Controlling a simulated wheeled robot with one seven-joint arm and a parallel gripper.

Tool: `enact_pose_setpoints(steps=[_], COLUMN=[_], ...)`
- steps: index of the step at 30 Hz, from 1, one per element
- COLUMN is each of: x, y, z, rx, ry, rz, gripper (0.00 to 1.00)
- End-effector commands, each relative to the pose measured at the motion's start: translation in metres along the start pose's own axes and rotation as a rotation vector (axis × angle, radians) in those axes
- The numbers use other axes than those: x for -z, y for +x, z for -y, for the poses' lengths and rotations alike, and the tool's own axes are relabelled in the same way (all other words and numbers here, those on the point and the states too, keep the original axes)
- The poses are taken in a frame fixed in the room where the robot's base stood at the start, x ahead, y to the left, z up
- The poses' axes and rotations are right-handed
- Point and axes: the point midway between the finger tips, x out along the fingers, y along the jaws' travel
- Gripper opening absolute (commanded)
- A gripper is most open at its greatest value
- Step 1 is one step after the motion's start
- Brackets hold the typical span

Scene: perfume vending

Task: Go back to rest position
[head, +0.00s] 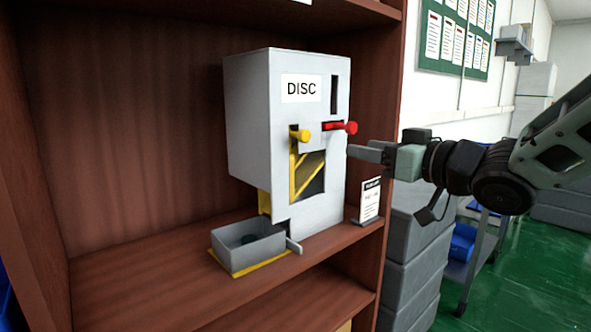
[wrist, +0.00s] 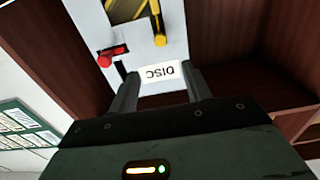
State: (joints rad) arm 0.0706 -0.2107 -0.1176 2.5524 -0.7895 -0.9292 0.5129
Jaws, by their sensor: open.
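My gripper (head: 352,150) is at the right of the dispenser in the head view, at about the height of the red lever. In the wrist view my gripper (wrist: 160,82) shows its two fingers spread apart with nothing between them. Beyond them is the grey dispenser (head: 249,120) with a DISC label (wrist: 160,72), upside down in this view. The dispenser has a red lever (head: 341,127) and a yellow lever (head: 300,135). In the head view the fingertips look close to the dispenser's right edge; I cannot tell whether they touch.
A small sign (head: 370,200) stands at the shelf's right. Grey stacked bins (head: 412,262) and a cart (head: 470,272) stand to the right, with green floor beyond.

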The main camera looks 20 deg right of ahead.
Motion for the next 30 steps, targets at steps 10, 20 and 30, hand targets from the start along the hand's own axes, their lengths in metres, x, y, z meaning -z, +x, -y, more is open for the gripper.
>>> enact_pose_setpoints(steps=[10, 20, 30], x=[-0.064, -0.189, -0.231], y=[0.021, -0.040, -0.157], z=[0.034, 0.146, 0.230], rx=[-0.062, 0.012, 0.230], ry=[-0.004, -0.067, -0.162], rz=[0.286, 0.990, 1.521], gripper=[0.49, 0.49, 0.49])
